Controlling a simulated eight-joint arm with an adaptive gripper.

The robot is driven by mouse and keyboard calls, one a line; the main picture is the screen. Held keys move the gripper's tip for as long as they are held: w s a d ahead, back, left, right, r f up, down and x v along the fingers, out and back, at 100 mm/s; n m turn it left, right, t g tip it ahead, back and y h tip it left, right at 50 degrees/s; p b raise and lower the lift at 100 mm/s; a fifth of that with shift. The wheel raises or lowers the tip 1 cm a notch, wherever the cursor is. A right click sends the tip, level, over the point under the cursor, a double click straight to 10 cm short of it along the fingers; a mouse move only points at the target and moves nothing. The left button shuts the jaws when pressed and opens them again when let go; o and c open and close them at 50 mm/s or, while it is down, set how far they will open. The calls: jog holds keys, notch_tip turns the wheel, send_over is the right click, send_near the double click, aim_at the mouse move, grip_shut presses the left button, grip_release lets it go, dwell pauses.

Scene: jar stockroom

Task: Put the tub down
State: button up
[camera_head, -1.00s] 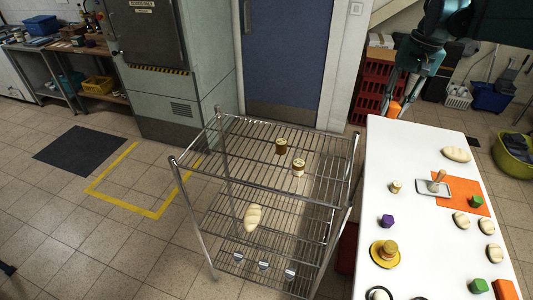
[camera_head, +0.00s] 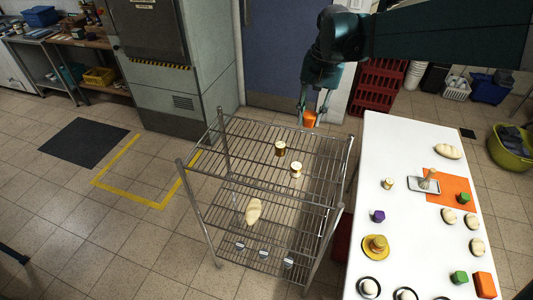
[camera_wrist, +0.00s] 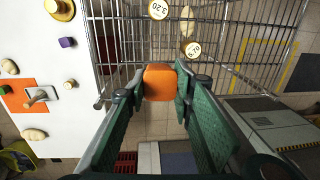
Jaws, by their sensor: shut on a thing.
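The tub is likely the small orange block-like thing (camera_head: 310,118) in my gripper (camera_head: 314,112). My gripper is shut on it, with a green finger on each side. In the wrist view the orange tub (camera_wrist: 159,82) sits between the fingertips (camera_wrist: 158,86). It is held near the back right part of the wire rack's top shelf (camera_head: 250,140); its exact height above the shelf is hard to tell. A brown jar (camera_head: 280,148) and a paler jar (camera_head: 296,168) stand on that shelf; their round lids show in the wrist view.
A white table (camera_head: 400,150) right of the rack holds an orange mat (camera_head: 440,193), a tray (camera_head: 418,186), loaves, coloured blocks and another orange block (camera_head: 484,285). The top shelf's left half is bare. A loaf (camera_head: 253,211) lies on a lower shelf. Rack posts rise at the corners.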

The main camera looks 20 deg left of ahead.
jog(key=s+a+p, duration=0.4)
jog(key=s+a, duration=0.4)
jog(key=a, duration=0.2)
send_over(271, 165)
notch_tip(271, 165, down, 4)
jog(key=shift+d+f, duration=0.2)
jog(key=shift+f, duration=0.2)
jog(key=shift+f, duration=0.1)
jog(key=shift+f, duration=2.85)
jog(key=shift+f, duration=2.05)
jog(key=shift+f, duration=0.2)
jog(key=o, duration=0.9)
